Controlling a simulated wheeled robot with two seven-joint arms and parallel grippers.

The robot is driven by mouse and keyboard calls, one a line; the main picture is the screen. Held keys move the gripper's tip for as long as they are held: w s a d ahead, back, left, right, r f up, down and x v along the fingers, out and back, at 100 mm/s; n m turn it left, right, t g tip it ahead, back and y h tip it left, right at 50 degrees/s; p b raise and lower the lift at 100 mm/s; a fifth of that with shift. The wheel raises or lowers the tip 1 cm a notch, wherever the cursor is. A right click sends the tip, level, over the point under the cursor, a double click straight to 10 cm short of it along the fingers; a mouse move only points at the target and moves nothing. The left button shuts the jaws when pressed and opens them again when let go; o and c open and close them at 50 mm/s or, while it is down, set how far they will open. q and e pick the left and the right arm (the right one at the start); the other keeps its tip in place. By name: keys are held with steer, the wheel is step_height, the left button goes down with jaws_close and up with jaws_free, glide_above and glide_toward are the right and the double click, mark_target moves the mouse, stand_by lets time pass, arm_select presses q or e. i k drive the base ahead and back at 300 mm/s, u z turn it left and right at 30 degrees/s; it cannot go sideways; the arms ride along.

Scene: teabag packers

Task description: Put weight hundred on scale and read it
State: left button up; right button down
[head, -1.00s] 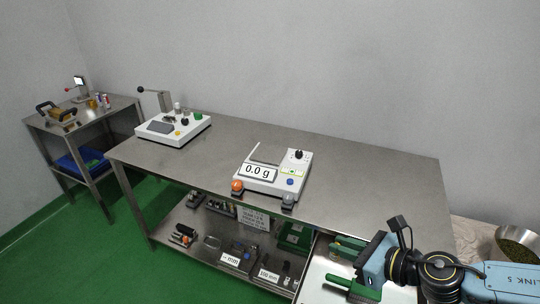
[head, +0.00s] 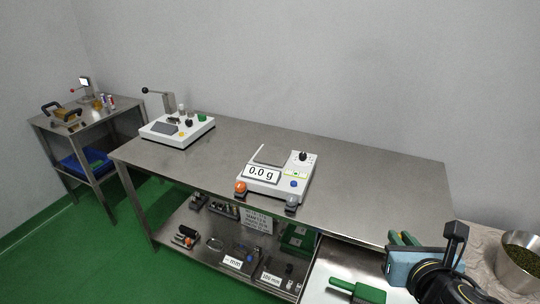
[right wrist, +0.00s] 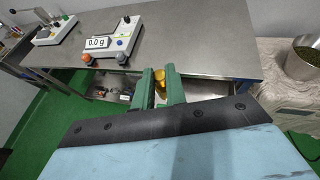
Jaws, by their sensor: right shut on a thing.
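The white scale (head: 276,178) stands on the steel bench. Its display reads 0.0 g and its plate looks empty. It also shows in the right wrist view (right wrist: 110,42). My right gripper (head: 401,239) is at the lower right, in front of the bench and apart from the scale. In the right wrist view its green fingers (right wrist: 164,76) are shut on a yellow, brass-like weight (right wrist: 172,79). The fingers partly hide the weight, and no marking on it is readable. My left gripper is not in view.
The steel bench (head: 370,185) is clear to the right of the scale. A white device with a lever (head: 177,130) stands at its left end. A green-handled object (head: 358,291) lies on a pale tray below. A metal bowl (head: 517,258) stands at the far right.

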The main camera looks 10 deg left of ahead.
mark_target(272, 154)
steer(key=u, duration=0.5)
steer(key=i, duration=0.6)
steer(key=u, duration=0.45)
